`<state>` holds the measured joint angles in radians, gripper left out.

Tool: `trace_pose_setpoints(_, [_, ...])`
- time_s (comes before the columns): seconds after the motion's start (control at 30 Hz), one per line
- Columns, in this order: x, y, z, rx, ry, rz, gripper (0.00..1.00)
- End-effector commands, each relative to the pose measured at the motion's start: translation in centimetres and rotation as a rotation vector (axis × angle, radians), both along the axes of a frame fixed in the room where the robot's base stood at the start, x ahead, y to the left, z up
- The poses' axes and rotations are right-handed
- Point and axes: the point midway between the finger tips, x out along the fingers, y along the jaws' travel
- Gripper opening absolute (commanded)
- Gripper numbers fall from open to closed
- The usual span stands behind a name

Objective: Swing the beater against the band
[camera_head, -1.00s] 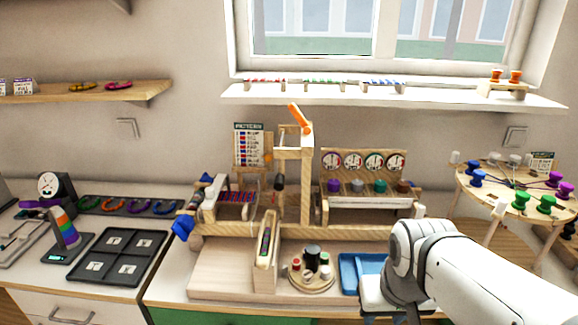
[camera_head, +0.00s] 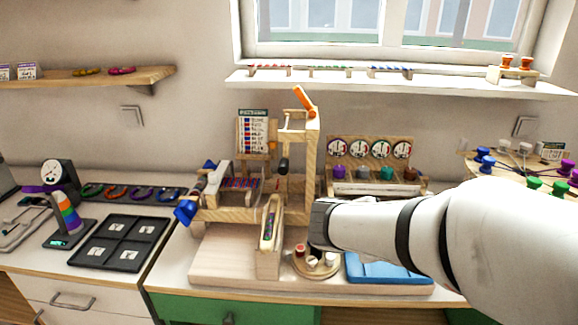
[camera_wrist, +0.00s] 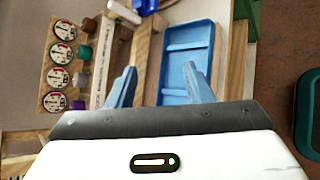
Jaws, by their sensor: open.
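A wooden loom frame (camera_head: 312,150) stands upright on the bench, with an orange lever (camera_head: 304,100) tilted at its top. A dark handle (camera_head: 283,165) shows at its left post; I cannot tell for sure that it belongs to the beater. A red and blue striped band (camera_head: 240,184) lies in the left part of the loom. My gripper (camera_head: 318,222) is in front of the loom's right side, low over the bench and apart from the dark handle. In the wrist view its two blue fingers (camera_wrist: 160,84) are spread and empty.
A blue tray (camera_head: 362,270) lies below my arm and shows in the wrist view (camera_wrist: 187,38). A round wooden stand (camera_head: 318,271) with small spools sits beside it. A slanted wooden holder (camera_head: 270,238) stands front left of my gripper. Dial discs (camera_head: 367,149) are at the right.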

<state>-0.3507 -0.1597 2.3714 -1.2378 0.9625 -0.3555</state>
Motion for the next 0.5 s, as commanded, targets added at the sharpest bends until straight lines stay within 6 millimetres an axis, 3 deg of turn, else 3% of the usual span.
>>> trace_pose_setpoints(0.1, [4.6,4.2,0.7,-0.286,0.01,0.288,0.46])
trace_pose_setpoints(0.2, [7.7,8.7,1.6,-0.52,-0.003,0.508,0.46])
trace_pose_setpoints(0.4, [10.8,17.9,2.5,-0.886,-0.062,0.833,0.46])
trace_pose_setpoints(0.5, [11.2,20.9,2.7,-0.994,-0.09,0.921,0.46])
